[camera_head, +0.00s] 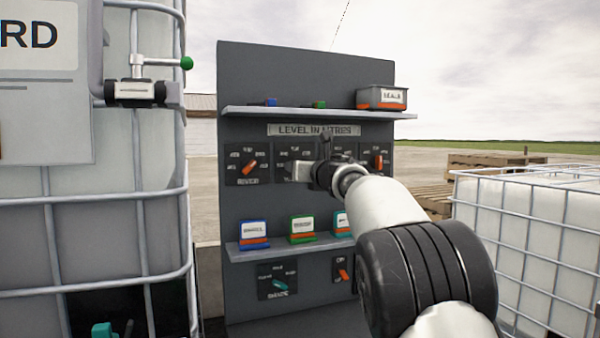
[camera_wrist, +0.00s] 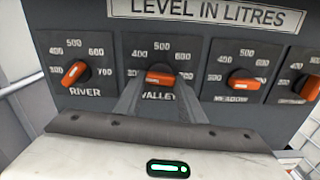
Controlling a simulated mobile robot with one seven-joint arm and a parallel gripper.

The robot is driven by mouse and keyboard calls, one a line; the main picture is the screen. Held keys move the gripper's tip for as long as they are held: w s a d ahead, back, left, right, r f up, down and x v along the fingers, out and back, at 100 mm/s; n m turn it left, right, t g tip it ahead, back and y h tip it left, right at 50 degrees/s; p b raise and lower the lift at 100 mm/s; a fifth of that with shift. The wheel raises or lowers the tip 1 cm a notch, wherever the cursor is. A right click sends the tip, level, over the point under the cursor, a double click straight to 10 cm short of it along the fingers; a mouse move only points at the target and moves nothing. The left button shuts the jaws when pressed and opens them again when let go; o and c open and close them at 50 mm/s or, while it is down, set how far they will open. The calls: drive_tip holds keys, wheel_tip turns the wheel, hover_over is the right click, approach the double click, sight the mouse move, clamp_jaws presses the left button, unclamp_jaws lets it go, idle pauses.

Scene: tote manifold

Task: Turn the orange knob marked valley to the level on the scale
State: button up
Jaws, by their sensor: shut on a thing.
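The orange valley knob (camera_wrist: 160,78) shows in the wrist view on its dark plate, second from the left, under the "LEVEL IN LITRES" sign. Its scale reads 400, 500 and more, partly hidden by my fingers. My gripper (camera_wrist: 160,88) is shut on the knob, one finger on each side. In the head view my gripper (camera_head: 303,171) reaches the panel's middle row and covers most of the valley plate (camera_head: 295,150). The exact pointer direction of the knob is hard to tell.
Beside it are the river knob (camera_wrist: 74,73) on the left and the meadow knob (camera_wrist: 243,80) on the right. Shelves above and below carry a seals box (camera_head: 381,98) and several small labelled boxes (camera_head: 254,231). A caged tank (camera_head: 160,210) stands left.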

drive_tip(key=shift+n, duration=0.6)
drive_tip(key=o, duration=1)
drive_tip(key=shift+o, duration=0.2)
drive_tip(key=b+v, duration=0.4)
drive_tip(key=v, duration=1.3)
drive_tip(key=shift+s+b, duration=0.2)
drive_tip(key=shift+b, duration=0.1)
drive_tip(key=shift+d, duration=0.1)
